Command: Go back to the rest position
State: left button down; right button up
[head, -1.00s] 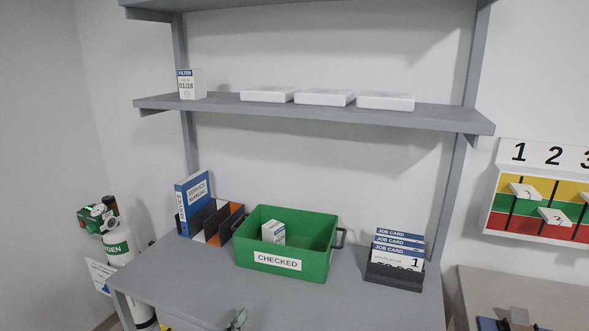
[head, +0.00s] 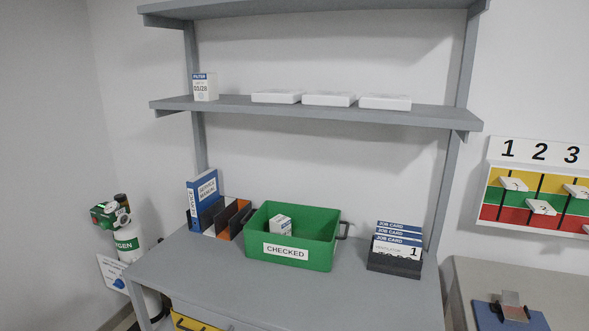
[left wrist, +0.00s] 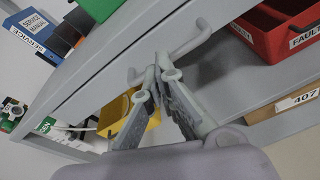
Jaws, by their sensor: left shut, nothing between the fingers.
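My left gripper (left wrist: 154,82) shows in the left wrist view, with its fingertips together and nothing between them. In that picture it overlaps the front of the grey desk, close to a grey bar handle (left wrist: 187,39); I cannot tell the exact gap. Neither gripper shows in the head view. The right gripper is in neither view.
The grey desk (head: 215,275) carries a green CHECKED bin (head: 325,255) with a white box inside, folders, and a job card holder (head: 395,265). A yellow bin (head: 190,322) and a red bin (left wrist: 285,40) sit lower. An oxygen cylinder (head: 128,245) stands left.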

pick_arm(q)
jog(key=s+a+f+m+g+y, duration=0.2)
jog(key=s+a+f+m+g, duration=0.15)
jog(key=s+f+m, duration=0.7)
jog(key=s+a+f+m+g+y, duration=0.15)
jog(key=s+f+m+g, duration=0.3)
jog(key=s+f, duration=1.05)
jog(key=s+a+f+m+g, duration=0.1)
jog(key=s+f+m+g, duration=0.1)
jog(key=s+f+m, duration=0.3)
jog(key=s+a+f+m+g+y, duration=0.1)
jog(key=s+f+m, duration=0.4)
jog(key=s, duration=0.7)
jog(key=s+a+f+m+g+y, duration=0.1)
jog(key=s+f+m+g, duration=0.2)
jog(key=s+f, duration=0.3)
jog(key=s+m, duration=0.1)
jog(key=s, duration=0.2)
jog(key=shift+s+a+m, duration=0.2)
jog(key=shift+s+m, duration=0.05)
jog(key=shift+m, duration=0.15)
jog(key=shift+f, duration=0.1)
